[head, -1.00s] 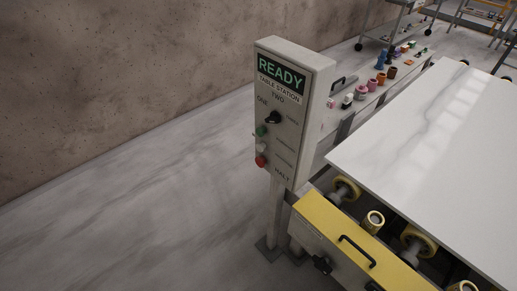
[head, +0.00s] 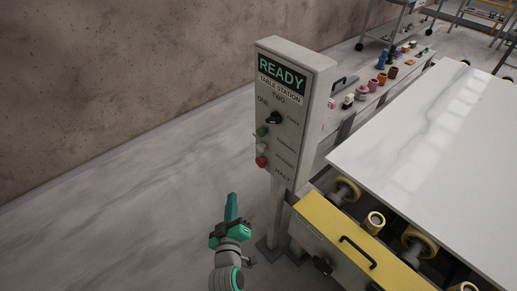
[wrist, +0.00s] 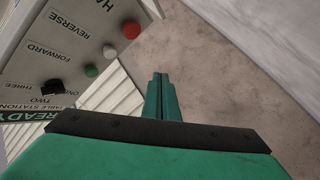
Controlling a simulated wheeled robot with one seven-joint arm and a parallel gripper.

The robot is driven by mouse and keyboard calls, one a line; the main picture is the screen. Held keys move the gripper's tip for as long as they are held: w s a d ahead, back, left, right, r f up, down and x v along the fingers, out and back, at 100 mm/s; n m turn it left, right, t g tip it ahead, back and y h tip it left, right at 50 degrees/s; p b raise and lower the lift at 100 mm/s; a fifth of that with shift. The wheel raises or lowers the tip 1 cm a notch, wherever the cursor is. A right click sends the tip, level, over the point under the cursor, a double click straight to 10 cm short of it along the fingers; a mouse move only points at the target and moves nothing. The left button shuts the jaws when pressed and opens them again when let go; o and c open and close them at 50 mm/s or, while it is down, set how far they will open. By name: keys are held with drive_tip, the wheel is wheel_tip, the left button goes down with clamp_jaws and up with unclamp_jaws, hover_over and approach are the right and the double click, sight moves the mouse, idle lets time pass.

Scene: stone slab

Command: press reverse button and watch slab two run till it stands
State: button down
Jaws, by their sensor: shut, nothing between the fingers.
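The control box (head: 291,150) stands on a post with a lit READY display (head: 281,75). Its black selector knob (head: 273,118) sits among the marks ONE, TWO and a third; its setting is too small to tell. Below are a green button (head: 261,131), a white button (head: 262,149) and a red button (head: 261,162). In the wrist view the white button (wrist: 109,52) is beside the word REVERSE. A white veined slab (head: 425,135) lies on the roller table at right. My gripper (head: 231,203) is shut and empty, below and left of the box, apart from the buttons.
A yellow-topped table end (head: 335,225) with a black handle and rollers stands right of the post. Small coloured items (head: 381,80) line a ledge behind the box. A concrete wall (head: 120,80) is at left. The floor (head: 130,215) left of the post is clear.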

sight(262, 147)
drive_tip(key=w+r+n+h, duration=0.1)
drive_tip(key=w+r, duration=0.5)
drive_tip(key=w, duration=0.1)
drive_tip(key=shift+w+d+r, duration=0.25)
drive_tip(key=shift+w+r, duration=0.05)
drive_tip(key=w+d, duration=0.5)
drive_tip(key=d, duration=0.2)
drive_tip(key=shift+w+d, duration=0.1)
drive_tip(key=shift+w, duration=0.05)
idle(2.1)
drive_tip(key=shift+w+d, duration=0.2)
drive_tip(key=shift+d, duration=0.05)
